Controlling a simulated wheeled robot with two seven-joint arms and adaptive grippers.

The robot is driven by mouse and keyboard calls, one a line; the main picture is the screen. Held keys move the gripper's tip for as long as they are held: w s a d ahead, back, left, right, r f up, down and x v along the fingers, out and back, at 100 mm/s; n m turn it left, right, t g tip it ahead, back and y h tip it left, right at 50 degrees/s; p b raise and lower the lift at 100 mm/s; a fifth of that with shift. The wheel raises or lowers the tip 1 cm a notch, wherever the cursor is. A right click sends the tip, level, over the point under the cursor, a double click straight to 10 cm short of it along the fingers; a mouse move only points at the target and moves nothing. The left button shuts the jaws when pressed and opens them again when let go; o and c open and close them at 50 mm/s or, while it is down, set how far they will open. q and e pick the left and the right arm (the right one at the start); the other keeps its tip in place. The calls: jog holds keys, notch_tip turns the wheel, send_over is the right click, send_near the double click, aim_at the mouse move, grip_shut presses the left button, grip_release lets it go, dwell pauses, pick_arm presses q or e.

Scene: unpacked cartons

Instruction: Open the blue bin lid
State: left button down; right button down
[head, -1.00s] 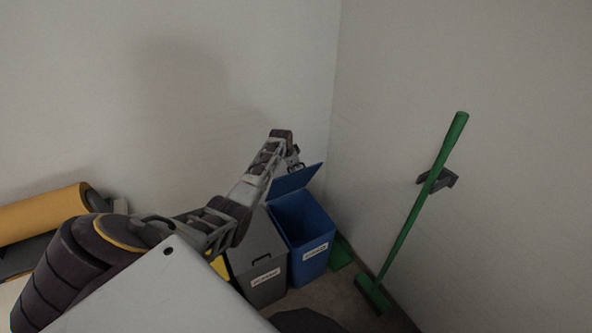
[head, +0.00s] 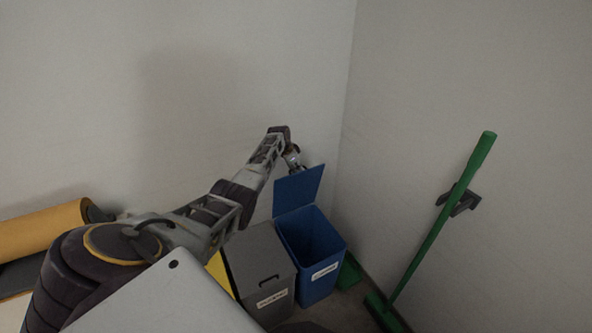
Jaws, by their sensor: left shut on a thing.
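The blue bin (head: 318,273) stands near the room corner, with a white label on its front. Its blue lid (head: 298,190) is raised, standing close to upright at the back of the bin, and the dark inside shows. My left arm reaches in from the left over the other bins. My left gripper (head: 294,163) is at the top edge of the lid, shut on it; the fingertips are small and partly hidden behind the lid. The lid's handle cannot be made out. My right gripper is not in view.
A grey bin (head: 262,270) with a closed lid stands left of the blue one, and part of a yellow bin (head: 219,272) shows beside it. A green broom (head: 440,225) leans in a wall holder (head: 459,201) at right. Walls close in behind and right.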

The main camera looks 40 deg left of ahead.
pick_arm(q)
jog(key=shift+w+a, duration=0.15)
jog(key=shift+a, duration=0.35)
jog(key=c, duration=1.8)
grip_release()
jog(key=shift+r, duration=0.1)
jog(key=shift+r, duration=0.1)
jog(key=shift+v, duration=5.8)
